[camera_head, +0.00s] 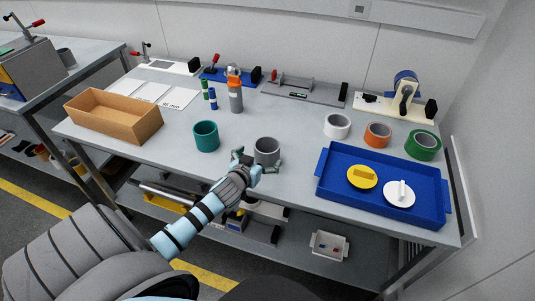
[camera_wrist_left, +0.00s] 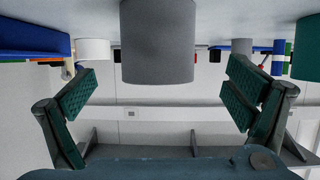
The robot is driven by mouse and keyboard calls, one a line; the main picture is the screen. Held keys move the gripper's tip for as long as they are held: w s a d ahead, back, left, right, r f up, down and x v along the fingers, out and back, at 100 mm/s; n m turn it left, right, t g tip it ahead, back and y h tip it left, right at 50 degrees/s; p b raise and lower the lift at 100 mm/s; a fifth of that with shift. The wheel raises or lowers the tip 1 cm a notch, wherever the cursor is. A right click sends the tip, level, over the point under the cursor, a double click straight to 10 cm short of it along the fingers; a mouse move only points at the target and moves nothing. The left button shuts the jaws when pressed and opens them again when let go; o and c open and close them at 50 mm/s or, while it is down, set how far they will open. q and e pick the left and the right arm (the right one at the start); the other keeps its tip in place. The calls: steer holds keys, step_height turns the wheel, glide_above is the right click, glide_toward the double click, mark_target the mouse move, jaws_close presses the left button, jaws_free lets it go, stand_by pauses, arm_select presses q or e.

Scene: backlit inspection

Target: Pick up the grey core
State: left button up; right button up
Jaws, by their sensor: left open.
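The grey core (camera_head: 267,150) is an upright hollow cylinder near the front edge of the workbench. My left gripper (camera_head: 257,161) is at its near side, low by the bench top, fingers spread. In the left wrist view, which looks upside down, the grey core (camera_wrist_left: 158,42) appears in the gap between the two open green-padded fingers of the left gripper (camera_wrist_left: 162,80). Neither finger visibly touches it. The core's lower near side is partly hidden by the gripper in the head view. My right gripper is not in view.
A teal cylinder (camera_head: 206,136) stands left of the core. White (camera_head: 337,126), orange (camera_head: 378,134) and green (camera_head: 422,145) rolls stand to the right, behind a blue tray (camera_head: 334,192). An orange-topped bottle (camera_head: 235,97) stands behind. A cardboard box (camera_head: 92,122) is at left.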

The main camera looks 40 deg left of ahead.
mark_target(271, 148)
arm_select(q)
steer(key=x, duration=0.3)
steer(key=b+x, duration=0.1)
steer(key=x, duration=0.3)
steer(key=shift+d+f, duration=0.2)
steer(key=shift+c, duration=0.9)
steer(key=c, duration=1.2)
